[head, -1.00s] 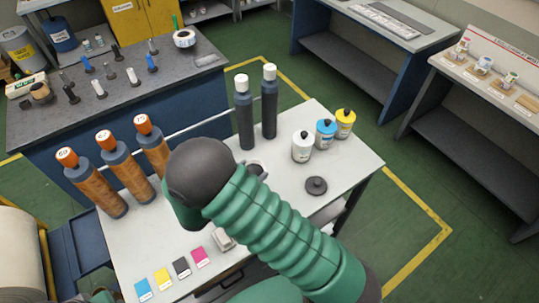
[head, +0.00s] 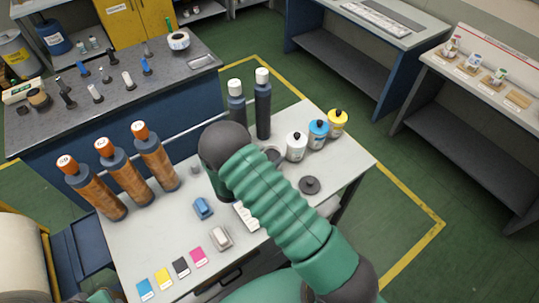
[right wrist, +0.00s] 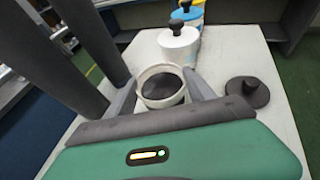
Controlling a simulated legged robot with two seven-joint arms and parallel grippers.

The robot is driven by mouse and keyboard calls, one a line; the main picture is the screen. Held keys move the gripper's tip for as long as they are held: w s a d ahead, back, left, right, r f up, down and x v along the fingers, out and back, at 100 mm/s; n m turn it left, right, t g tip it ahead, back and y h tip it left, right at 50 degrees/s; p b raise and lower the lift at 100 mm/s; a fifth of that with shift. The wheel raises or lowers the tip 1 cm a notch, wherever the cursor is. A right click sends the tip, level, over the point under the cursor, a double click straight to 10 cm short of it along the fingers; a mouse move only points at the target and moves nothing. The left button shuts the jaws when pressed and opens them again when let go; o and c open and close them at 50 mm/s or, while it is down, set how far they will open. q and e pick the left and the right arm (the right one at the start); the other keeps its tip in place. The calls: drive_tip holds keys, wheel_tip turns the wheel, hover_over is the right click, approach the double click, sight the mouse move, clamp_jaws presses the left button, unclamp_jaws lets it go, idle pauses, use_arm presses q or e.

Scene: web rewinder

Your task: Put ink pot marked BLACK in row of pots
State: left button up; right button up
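An open pot with a white rim and dark inside (right wrist: 163,86) sits between the two fingers of my right gripper (right wrist: 162,82), which close against its sides. In the head view this pot (head: 273,155) is partly hidden by my right arm, just left of a white pot with a black knob (head: 295,147). A blue pot (head: 318,134) and a yellow pot (head: 337,123) continue the row. Its label is not visible. Whether its base touches the table is unclear. A loose black knobbed lid (head: 309,185) lies to the right. My left gripper is out of view.
Two dark bottles with white caps (head: 262,105) stand behind the pot on the pale table (head: 345,165). Several orange-capped cylinders (head: 155,157) stand at left.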

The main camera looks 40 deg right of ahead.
drive_tip(key=o, duration=0.4)
drive_tip(key=shift+d, duration=0.1)
drive_tip(key=shift+o, duration=0.2)
drive_tip(key=shift+s, duration=0.1)
